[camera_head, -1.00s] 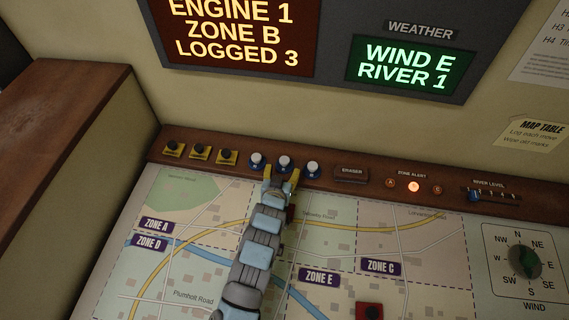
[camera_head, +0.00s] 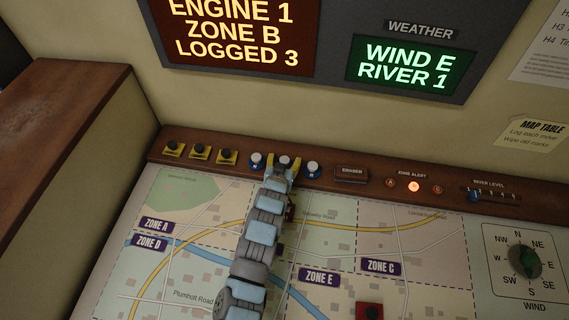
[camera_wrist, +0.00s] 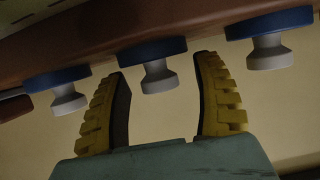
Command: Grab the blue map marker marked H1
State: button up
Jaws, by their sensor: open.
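Three blue map markers with pale knobs stand in a row on the brown ledge: a left one (camera_head: 256,161), a middle one (camera_head: 285,159) and a right one (camera_head: 313,168). Their markings are too small to read, so I cannot tell which is H1. My gripper (camera_head: 283,164) is open at the middle marker, with its yellow fingers to either side and hiding part of it. In the wrist view, the knob of the middle marker (camera_wrist: 157,78) shows between the two open fingers (camera_wrist: 163,70), with gaps on both sides. The other two markers lie outside the fingers.
Several yellow-based markers with black knobs (camera_head: 200,153) stand further left on the ledge. An eraser (camera_head: 351,174), zone alert buttons (camera_head: 414,187) and a river level slider (camera_head: 474,195) are to the right. A red block (camera_head: 369,311) sits on the map.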

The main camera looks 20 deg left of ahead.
aim_at(284, 161)
grip_shut()
jog(key=shift+r, duration=0.1)
jog(key=shift+r, duration=0.25)
notch_tip(284, 161, up, 3)
jog(key=shift+s+r, duration=0.1)
jog(key=shift+s, duration=0.05)
jog(key=w+d+r+v, duration=0.1)
jog(key=r+v, duration=0.2)
jog(key=v, duration=1.3)
jog(key=shift+w+p, duration=0.25)
jog(key=shift+p, duration=0.05)
